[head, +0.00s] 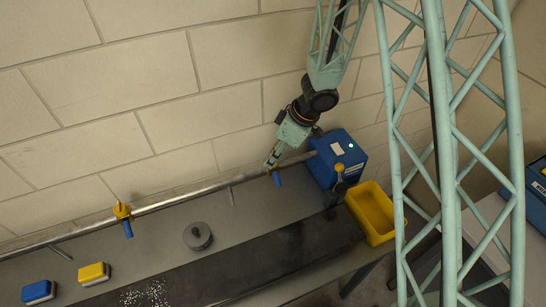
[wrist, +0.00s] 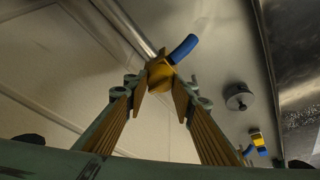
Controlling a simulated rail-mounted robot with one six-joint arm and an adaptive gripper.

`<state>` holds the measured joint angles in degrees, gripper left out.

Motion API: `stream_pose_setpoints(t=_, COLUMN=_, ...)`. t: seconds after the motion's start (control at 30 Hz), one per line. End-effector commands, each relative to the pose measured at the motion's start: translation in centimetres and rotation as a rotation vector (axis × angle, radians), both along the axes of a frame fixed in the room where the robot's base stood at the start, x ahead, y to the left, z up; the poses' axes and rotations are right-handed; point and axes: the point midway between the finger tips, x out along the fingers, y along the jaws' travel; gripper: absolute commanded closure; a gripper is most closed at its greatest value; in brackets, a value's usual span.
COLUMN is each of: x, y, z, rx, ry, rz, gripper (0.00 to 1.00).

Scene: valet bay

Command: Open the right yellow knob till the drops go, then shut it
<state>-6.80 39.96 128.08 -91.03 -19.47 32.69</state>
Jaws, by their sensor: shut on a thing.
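Two yellow knobs with blue stubs sit on the metal pipe (head: 185,197) along the wall. At the right one, my gripper (head: 271,163) hides nearly all the yellow, and its blue stub (head: 277,180) points down. In the wrist view, my gripper (wrist: 162,82) is shut on the right yellow knob (wrist: 160,75), one finger each side; its blue stub (wrist: 183,48) slants up and right. The left yellow knob (head: 122,210) stands free, its blue stub pointing down. White drops (head: 145,294) lie scattered on the dark strip (head: 255,262) at the lower front, partly cut off.
A blue box (head: 336,158) with a green light stands at the pipe's right end, a yellow-topped post (head: 339,168) before it. A yellow tray (head: 371,211) is right of that. A grey round piece (head: 197,236) and blue (head: 39,291) and yellow (head: 94,273) blocks lie on the bench.

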Motion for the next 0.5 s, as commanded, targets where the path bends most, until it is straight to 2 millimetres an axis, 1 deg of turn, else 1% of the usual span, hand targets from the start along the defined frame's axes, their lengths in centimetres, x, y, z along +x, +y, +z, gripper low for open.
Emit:
stream_pose_setpoints(t=0.13, x=0.04, y=-0.07, z=0.01, rx=-0.001, ry=0.000, rz=0.000, gripper=0.87)
stream_pose_setpoints(t=0.17, x=0.03, y=-0.08, z=0.01, rx=-0.001, ry=0.000, rz=0.000, gripper=0.74)
stream_pose_setpoints(t=0.27, x=0.02, y=-0.07, z=0.00, rx=-0.001, ry=0.000, rz=0.000, gripper=0.65)
stream_pose_setpoints(t=0.3, x=0.02, y=-0.07, z=0.00, rx=-0.001, ry=0.000, rz=0.000, gripper=0.63)
stream_pose_setpoints(t=0.5, x=-0.01, y=-0.04, z=-0.02, rx=-0.001, ry=0.000, rz=0.000, gripper=0.63)
